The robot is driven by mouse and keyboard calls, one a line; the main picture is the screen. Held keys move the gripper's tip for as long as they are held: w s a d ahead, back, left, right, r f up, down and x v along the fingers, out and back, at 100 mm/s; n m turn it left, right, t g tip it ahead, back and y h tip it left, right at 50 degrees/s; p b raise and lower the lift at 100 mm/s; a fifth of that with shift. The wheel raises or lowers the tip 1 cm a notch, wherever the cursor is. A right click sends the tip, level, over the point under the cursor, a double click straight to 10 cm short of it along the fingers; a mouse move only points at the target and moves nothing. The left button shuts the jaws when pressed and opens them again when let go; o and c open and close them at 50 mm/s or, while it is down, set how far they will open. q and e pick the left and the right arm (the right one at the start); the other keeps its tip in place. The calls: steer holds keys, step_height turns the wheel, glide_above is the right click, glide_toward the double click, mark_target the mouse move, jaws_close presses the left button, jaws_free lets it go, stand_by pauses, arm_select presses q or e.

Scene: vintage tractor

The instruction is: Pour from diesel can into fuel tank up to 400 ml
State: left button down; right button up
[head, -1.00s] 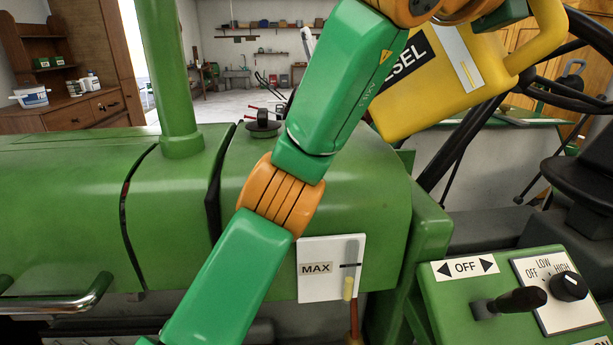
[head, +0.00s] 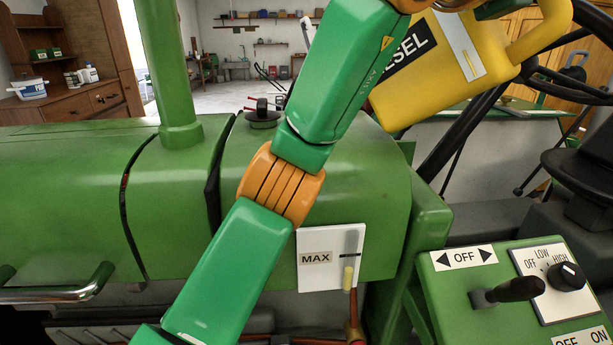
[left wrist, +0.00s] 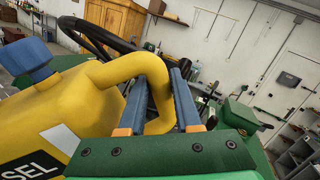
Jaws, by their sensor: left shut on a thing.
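The yellow diesel can (head: 432,92) is held tilted at the upper right of the head view; my left arm hides part of its label and its top is out of frame. In the left wrist view the can (left wrist: 85,110) shows a blue cap-like part (left wrist: 27,57). My left gripper (left wrist: 160,75) is shut around the can's handle (left wrist: 110,70). The green tractor body (head: 340,190) lies below, with a dark round fitting (head: 262,117) on top, partly beside my arm. A white gauge marked MAX (head: 316,275) shows a yellow column (head: 348,277) below a black mark. No liquid stream is visible. My right gripper is not in view.
A green exhaust pipe (head: 176,75) rises left of the fitting. A control box (head: 455,285) with a lever and knob stands at lower right. The steering wheel (head: 560,90) and seat (head: 585,175) are behind it. A wooden cabinet (head: 70,105) is far left.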

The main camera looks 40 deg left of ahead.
arm_select(q)
steer(key=shift+a+r+n, duration=0.4)
steer(key=shift+a+n, duration=0.3)
steer(key=shift+n, duration=0.1)
stand_by(7.2)
